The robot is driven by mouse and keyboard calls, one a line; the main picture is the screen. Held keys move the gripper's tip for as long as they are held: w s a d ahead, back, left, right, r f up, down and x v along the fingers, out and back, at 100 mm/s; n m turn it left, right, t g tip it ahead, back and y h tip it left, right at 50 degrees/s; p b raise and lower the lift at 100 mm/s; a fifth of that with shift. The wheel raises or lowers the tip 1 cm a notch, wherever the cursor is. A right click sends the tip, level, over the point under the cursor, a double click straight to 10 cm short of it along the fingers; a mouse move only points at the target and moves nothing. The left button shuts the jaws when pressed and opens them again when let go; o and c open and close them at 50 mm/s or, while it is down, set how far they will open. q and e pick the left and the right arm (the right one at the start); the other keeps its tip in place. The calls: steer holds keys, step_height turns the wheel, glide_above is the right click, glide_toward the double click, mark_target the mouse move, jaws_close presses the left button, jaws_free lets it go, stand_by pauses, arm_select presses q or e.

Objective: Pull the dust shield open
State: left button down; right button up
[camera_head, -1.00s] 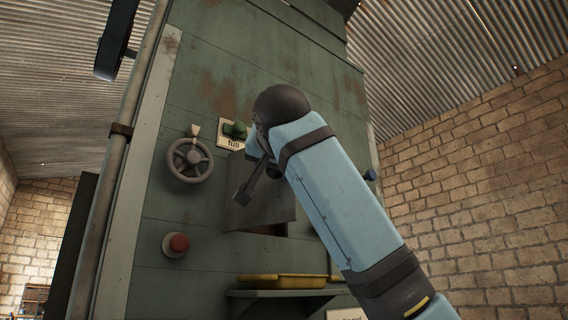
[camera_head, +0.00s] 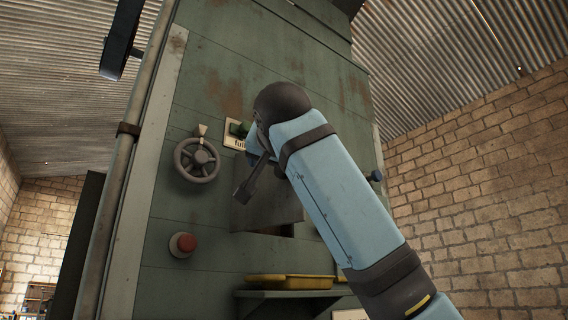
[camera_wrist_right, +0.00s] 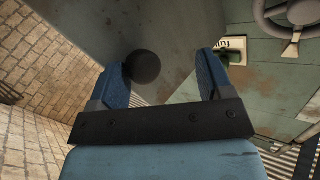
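The dust shield (camera_head: 272,208) is a dark grey flap on the green machine housing in the head view, partly hidden by my right arm. A dark gap shows under its lower edge. In the right wrist view a large grey-green panel (camera_wrist_right: 175,28), apparently the shield, fills the upper middle. A dark round knob (camera_wrist_right: 143,66) shows in front of it. My right gripper (camera_wrist_right: 164,68) is open, with the knob between its two blue fingers in the picture, nearer the left one. Whether a finger touches the knob I cannot tell. My left gripper is not in view.
A handwheel (camera_head: 197,160), a red button (camera_head: 182,244) and a green control with a label (camera_head: 238,132) sit on the housing. A shelf holds a yellow tray (camera_head: 290,282) below the flap. A brick wall (camera_head: 480,180) stands to the right.

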steer(key=shift+d+f, duration=0.1)
stand_by(0.3)
steer(key=shift+s, duration=0.1)
steer(key=s+a+b, duration=0.2)
steer(key=s+a, duration=0.8)
steer(key=s, duration=0.1)
steer(key=shift+s+a, duration=0.15)
steer(key=shift+s, duration=0.25)
stand_by(1.0)
stand_by(0.4)
